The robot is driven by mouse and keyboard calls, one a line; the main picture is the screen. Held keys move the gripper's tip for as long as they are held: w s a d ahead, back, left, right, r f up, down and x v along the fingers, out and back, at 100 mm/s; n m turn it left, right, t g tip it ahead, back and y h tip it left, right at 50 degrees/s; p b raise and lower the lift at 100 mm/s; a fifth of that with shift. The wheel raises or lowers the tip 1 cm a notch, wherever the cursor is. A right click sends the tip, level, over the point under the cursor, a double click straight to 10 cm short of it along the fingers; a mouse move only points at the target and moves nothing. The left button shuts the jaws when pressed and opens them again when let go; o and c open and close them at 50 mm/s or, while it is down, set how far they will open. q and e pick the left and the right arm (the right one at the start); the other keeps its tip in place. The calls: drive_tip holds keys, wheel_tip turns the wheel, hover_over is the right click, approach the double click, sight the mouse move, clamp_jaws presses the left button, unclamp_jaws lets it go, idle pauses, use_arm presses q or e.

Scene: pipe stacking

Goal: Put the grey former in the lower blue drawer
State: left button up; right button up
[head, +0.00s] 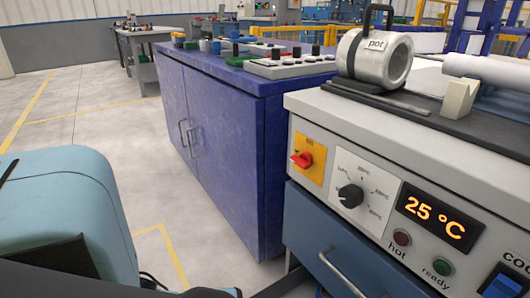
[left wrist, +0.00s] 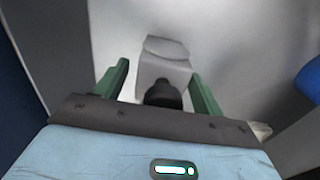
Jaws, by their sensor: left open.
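In the left wrist view, my left gripper (left wrist: 160,72) is open, with a green finger on each side. A light grey block with a black cylindrical knob, possibly the grey former (left wrist: 165,74), shows between the fingers. I cannot tell whether the fingers touch it. In the head view, a blue drawer front (head: 318,258) with a metal handle (head: 341,273) is below the control panel at the bottom right. It is cut off by the frame, and I cannot tell whether it is the lower drawer. My right gripper is not in view.
A metal pot (head: 372,60) and a cream block (head: 459,98) stand on the heater unit (head: 318,104), whose display reads 25 °C. A blue cabinet (head: 222,125) stands to its left. The floor (head: 90,120) at the left is clear. A blue rounded thing (left wrist: 309,82) is at right in the wrist view.

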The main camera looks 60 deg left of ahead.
use_arm(q)
wheel_tip(320, 180, up, 11)
drive_tip(key=p, duration=0.5)
drive_tip(key=shift+f, duration=0.15)
drive_tip(key=shift+r+p, duration=0.45)
drive_tip(key=shift+r, duration=0.2)
